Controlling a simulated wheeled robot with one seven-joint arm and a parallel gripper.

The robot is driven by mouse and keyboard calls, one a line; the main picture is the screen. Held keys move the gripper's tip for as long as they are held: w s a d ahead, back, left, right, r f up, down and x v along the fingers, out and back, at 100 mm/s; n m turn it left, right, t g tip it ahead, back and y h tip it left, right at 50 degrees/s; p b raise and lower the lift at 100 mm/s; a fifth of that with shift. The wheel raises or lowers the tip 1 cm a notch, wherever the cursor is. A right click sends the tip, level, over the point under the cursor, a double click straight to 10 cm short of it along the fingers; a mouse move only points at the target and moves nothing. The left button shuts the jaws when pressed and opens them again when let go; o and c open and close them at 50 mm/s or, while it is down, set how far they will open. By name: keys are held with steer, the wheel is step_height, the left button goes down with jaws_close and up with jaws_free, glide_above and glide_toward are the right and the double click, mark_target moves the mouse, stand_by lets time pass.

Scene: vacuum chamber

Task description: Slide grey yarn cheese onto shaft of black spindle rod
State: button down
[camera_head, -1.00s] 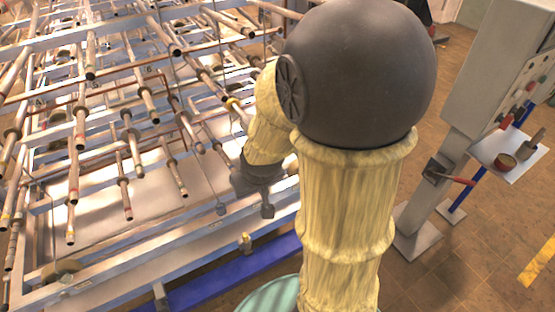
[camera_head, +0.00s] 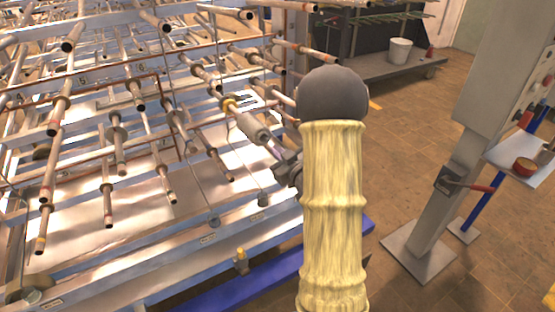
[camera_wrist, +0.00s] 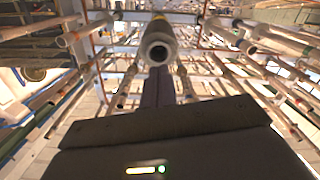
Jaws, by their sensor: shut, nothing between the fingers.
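A light grey cylinder, seemingly the grey yarn cheese (camera_head: 252,126), sits among the rods in the head view, with a yellow band (camera_head: 230,104) at its far end. In the wrist view the cheese (camera_wrist: 158,42) faces me end-on, with a dark round opening. It seems to be in line with a rod, but how far it is on the shaft is hidden. My gripper (camera_head: 275,150) is shut and empty just in front of its near end. In the wrist view my gripper (camera_wrist: 158,78) points at the cheese; I cannot tell whether they touch. I cannot single out the black spindle rod.
Many rods (camera_head: 123,152) stick out from the metal frame (camera_head: 120,270) around and below my gripper. A grey post (camera_head: 440,190) with a small shelf (camera_head: 520,158) stands at right. A bench with a white bucket (camera_head: 401,51) is behind. The floor between is clear.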

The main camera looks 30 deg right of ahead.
mark_target(265, 141)
steer(key=shift+r, duration=0.1)
steer(key=w, duration=0.2)
steer(key=w+p, duration=0.1)
steer(key=w, duration=0.3)
steer(key=shift+w+a+f+p, duration=0.1)
steer(key=shift+a+f+p, duration=0.2)
steer(key=shift+d, duration=0.3)
steer(key=shift+w+a, duration=0.2)
steer(key=shift+w, duration=0.25)
stand_by(0.4)
steer(key=shift+w+f+b, duration=0.15)
steer(key=shift+w+b, duration=0.05)
steer(key=shift+w, duration=0.85)
steer(key=shift+w+f+b, duration=0.1)
steer(key=shift+w+b, duration=0.05)
steer(key=shift+w, duration=0.9)
stand_by(0.5)
steer(key=shift+w+r, duration=0.1)
steer(key=shift+w, duration=0.1)
stand_by(0.4)
